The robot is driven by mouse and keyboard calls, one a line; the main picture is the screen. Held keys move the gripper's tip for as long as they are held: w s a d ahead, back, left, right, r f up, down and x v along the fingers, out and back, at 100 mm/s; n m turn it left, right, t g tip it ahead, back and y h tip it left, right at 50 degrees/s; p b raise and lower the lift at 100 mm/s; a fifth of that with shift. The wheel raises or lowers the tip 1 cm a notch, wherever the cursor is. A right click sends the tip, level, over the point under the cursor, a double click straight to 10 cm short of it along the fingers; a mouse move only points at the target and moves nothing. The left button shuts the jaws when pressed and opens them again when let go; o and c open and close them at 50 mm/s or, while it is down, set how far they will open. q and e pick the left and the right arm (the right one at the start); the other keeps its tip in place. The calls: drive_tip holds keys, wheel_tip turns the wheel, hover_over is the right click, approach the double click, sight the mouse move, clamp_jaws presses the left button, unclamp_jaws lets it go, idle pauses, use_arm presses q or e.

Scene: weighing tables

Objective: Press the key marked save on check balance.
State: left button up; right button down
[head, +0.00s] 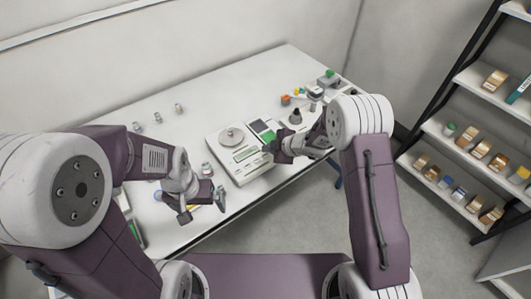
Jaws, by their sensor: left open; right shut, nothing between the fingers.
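A white balance (219,160) with a round pan (230,136) and a small greenish display stands near the front edge of the table. Its key markings are too small to read, and I see no readable name on it. My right gripper (275,150) is shut and empty, over or beside the balance's right side; I cannot tell whether it touches anything. My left gripper (204,207) is open and empty, left of and nearer than the balance, at the table's front edge. Another device with a greenish panel (137,232) is partly hidden by my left arm at the left.
Small jars (158,118) stand at the back left. Coloured small items and a green-topped device (327,78) crowd the right end of the white table (225,88). Shelves (470,135) with boxes stand at the right.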

wheel_tip(320, 180, up, 5)
drive_tip(key=p, duration=0.5)
idle(0.4)
idle(0.4)
